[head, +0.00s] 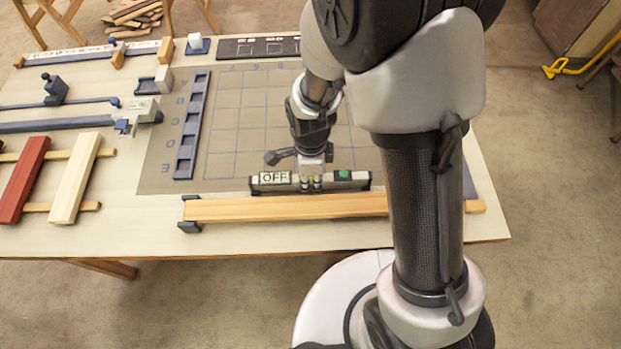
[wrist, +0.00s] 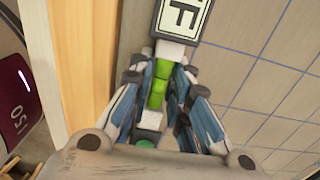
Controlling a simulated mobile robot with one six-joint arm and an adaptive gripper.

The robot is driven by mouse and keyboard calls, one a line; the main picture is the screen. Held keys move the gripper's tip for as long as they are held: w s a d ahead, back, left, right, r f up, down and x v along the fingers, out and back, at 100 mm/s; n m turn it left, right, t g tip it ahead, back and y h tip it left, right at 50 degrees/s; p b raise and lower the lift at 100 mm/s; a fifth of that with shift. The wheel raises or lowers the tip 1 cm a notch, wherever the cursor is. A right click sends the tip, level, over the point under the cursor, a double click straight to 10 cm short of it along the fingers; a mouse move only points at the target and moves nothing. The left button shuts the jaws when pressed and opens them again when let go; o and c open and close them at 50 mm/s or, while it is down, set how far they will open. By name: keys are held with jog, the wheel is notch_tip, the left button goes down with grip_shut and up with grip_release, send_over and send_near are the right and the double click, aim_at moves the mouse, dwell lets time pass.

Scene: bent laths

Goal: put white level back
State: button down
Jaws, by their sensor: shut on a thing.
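The white level (head: 272,178) is a long bar with dark ends, an OFF label on its left part and a green spot on its right part. It lies lengthwise along the near edge of the gridded mat, just behind the long wooden lath. My gripper (head: 311,180) points down and is shut on the level's middle. In the wrist view, my gripper's fingers (wrist: 160,95) sit on both sides of the level (wrist: 177,22), around its green vial. I cannot tell whether the level touches the surface below.
The wooden lath (head: 290,208) lies in dark end brackets near the table's front edge. The gridded mat (head: 235,120) carries a dark slotted rack (head: 190,130) at its left. Red (head: 24,180) and cream (head: 76,180) bars lie on battens at the left. The mat's middle-left is clear.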

jog(key=shift+r, duration=0.1)
jog(key=shift+f, duration=0.25)
jog(key=c, duration=1.5)
grip_release()
jog(key=shift+r, duration=0.1)
notch_tip(320, 180, up, 12)
jog(key=p, duration=0.4)
jog(key=shift+r, duration=0.25)
